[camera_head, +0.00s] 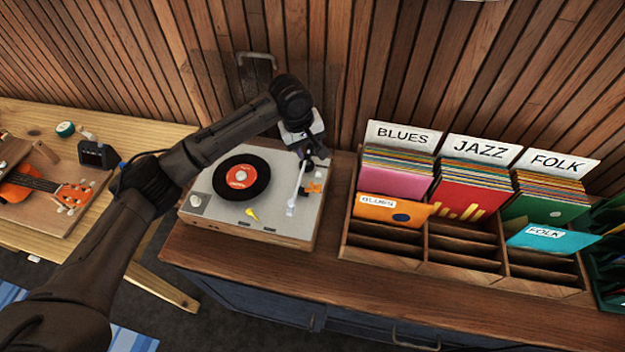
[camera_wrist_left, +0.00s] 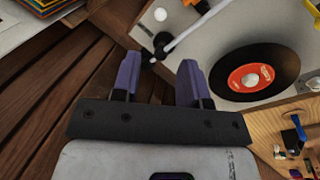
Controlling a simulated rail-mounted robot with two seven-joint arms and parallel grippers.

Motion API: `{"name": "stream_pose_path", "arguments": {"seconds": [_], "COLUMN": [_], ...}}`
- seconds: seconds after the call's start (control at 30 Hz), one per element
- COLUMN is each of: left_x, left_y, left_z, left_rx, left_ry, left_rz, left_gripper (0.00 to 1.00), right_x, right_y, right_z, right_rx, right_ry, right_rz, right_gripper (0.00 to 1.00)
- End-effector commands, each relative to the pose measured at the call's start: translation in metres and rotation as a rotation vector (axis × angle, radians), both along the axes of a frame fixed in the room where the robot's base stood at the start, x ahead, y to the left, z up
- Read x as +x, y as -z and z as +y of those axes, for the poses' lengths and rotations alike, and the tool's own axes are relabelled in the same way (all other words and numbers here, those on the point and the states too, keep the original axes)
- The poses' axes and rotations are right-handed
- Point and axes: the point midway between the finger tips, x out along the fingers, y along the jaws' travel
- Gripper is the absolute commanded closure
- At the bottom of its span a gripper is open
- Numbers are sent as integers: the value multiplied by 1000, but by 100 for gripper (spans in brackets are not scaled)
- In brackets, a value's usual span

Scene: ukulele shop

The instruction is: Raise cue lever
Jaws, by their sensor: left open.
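A grey turntable (camera_head: 215,205) stands on the wooden cabinet with a black record (camera_head: 262,181), red at the label, on its platter. A pale tonearm (camera_head: 298,185) lies to the right of the record. Beside it is a small orange lever-like part (camera_head: 314,187). A small yellow piece (camera_head: 252,213) sits on the deck in front of the record; I cannot tell which is the cue lever. My left gripper (camera_head: 313,160) is open and empty above the turntable's back right corner, near the tonearm's rear. In the left wrist view, its purple fingers (camera_wrist_left: 158,76) are apart, with the tonearm (camera_wrist_left: 195,32) beyond them.
Record bins (camera_head: 465,240) with blues, jazz and folk cards stand to the right of the turntable. A clear raised lid with a handle (camera_head: 258,57) is behind it, near the slatted wall. A light wooden bench (camera_head: 160,282) with a ukulele (camera_head: 35,183) is at left.

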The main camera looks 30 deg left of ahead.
Motion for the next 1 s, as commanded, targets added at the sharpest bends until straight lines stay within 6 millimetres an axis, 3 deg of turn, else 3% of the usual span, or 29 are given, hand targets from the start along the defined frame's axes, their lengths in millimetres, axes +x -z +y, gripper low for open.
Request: {"name": "stream_pose_path", "arguments": {"seconds": [0.17, 0.7, 1.0], "left_x": [4, 19, 23], "left_y": [13, 105, 129], "left_z": [0, -14, -18], "left_rx": [-2, -2, -2], "left_ry": [-15, -12, -12], "left_rz": [5, 2, 2], "left_gripper": [60, 60, 60], "right_x": [0, 0, 0], "right_y": [5, 25, 30], "right_z": [0, -3, -2], "right_rx": [-1, -9, -5], "right_ry": [-1, -6, -4], "right_rz": [-1, -1, -1], "right_gripper": [57, 57, 57]}}
